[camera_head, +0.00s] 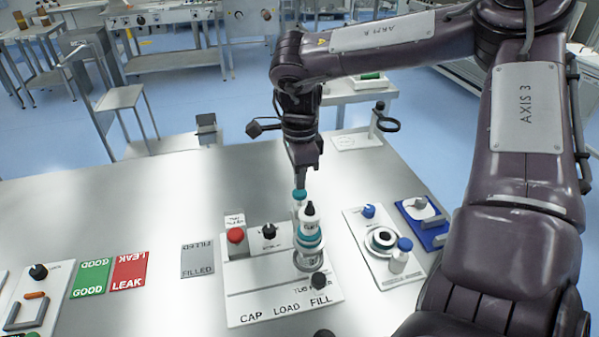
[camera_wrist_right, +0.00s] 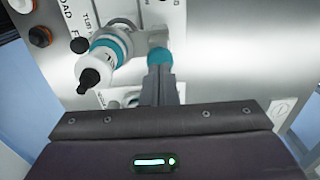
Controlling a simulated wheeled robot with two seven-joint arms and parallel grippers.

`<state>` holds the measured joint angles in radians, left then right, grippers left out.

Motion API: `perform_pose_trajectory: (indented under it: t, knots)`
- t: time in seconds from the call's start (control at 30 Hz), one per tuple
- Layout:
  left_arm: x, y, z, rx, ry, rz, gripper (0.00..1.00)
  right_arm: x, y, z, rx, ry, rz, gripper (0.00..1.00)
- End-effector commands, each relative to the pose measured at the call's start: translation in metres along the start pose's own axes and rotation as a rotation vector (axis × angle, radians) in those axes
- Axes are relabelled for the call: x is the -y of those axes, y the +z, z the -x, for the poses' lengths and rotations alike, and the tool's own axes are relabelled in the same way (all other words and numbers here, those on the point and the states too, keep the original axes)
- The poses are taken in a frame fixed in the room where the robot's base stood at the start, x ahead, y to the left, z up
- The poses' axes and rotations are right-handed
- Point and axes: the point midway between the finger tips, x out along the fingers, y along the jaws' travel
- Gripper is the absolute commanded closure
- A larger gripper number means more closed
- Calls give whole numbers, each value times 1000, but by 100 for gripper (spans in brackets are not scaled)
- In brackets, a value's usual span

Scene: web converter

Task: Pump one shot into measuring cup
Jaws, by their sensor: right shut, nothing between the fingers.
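My right gripper (camera_head: 299,184) points down over the white station panel, its fingers shut and empty. In the right wrist view, its fingertips (camera_wrist_right: 165,80) are right by a teal cap or knob (camera_wrist_right: 159,58), which also shows in the head view (camera_head: 299,195); I cannot tell whether they touch. Beside and nearer stands a white dispenser with teal bands and a black tip (camera_head: 309,229), also in the right wrist view (camera_wrist_right: 97,68). A clear round part (camera_head: 308,261) shows at its foot; I cannot tell whether this is the measuring cup. My left gripper is not in view.
The panel marked CAP LOAD FILL (camera_head: 285,313) carries a red button (camera_head: 236,235) and black knobs (camera_head: 269,230). To its right are a white panel with a blue-capped bottle (camera_head: 399,259) and a blue tray (camera_head: 436,240). GOOD (camera_head: 91,277) and LEAK (camera_head: 129,272) mats lie left.

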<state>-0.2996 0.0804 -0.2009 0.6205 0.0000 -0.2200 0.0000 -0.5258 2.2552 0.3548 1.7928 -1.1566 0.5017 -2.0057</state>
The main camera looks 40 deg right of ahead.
Motion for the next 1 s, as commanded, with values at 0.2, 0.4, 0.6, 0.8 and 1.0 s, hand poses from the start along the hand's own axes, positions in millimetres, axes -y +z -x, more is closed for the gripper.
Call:
perform_pose_trajectory:
  t: [0.2,0.4,0.6,0.8,1.0]
  knots:
    - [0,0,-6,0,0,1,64,0,0,-8,-1,0,1,100]
    - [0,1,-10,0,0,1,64,0,0,-14,-1,0,1,100]
    - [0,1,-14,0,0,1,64,0,0,-20,-1,1,1,100]
    - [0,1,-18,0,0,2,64,0,0,-26,-1,1,1,100]
    - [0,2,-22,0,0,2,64,0,0,-33,-1,2,1,100]
